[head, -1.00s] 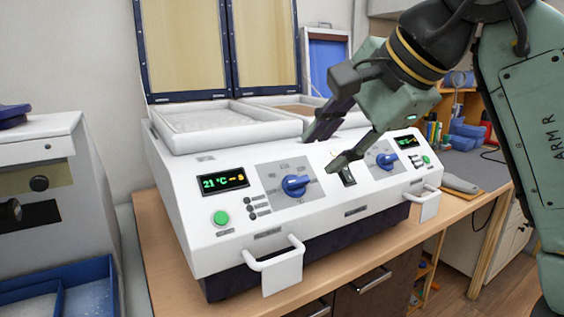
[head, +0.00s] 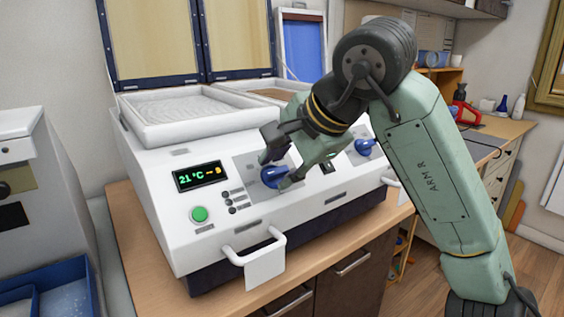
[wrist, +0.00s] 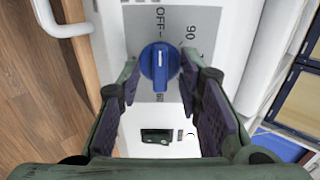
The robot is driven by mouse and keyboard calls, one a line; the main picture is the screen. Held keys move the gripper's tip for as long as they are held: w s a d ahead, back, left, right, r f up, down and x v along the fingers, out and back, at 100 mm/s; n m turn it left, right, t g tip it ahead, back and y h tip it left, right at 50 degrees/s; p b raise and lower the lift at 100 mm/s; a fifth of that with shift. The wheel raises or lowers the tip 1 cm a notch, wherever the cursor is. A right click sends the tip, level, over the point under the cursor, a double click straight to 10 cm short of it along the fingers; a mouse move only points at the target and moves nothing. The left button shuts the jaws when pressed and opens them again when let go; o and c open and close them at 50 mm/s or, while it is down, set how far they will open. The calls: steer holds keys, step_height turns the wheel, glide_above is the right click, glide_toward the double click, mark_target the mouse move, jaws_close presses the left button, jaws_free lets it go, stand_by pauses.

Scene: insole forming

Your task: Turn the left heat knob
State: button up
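The left heat knob (head: 273,177) is blue and sits on a grey dial plate on the machine's white sloped front, right of a display reading 21 °C. In the wrist view the knob (wrist: 160,64) shows a white pointer line, with OFF and 90 printed above it. My gripper (head: 277,169) is open at the left knob. Its fingertips (wrist: 161,72) stand on either side of the knob, with narrow gaps seen in the wrist view. I cannot tell how deep they reach.
A green button (head: 199,214) and a display (head: 200,176) lie left of the knob. A white handle (head: 262,246) sticks out from the machine's front. Open lids stand behind the white trays (head: 190,93).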

steer(key=shift+f, duration=0.1)
steer(key=shift+c, duration=0.4)
jaws_close()
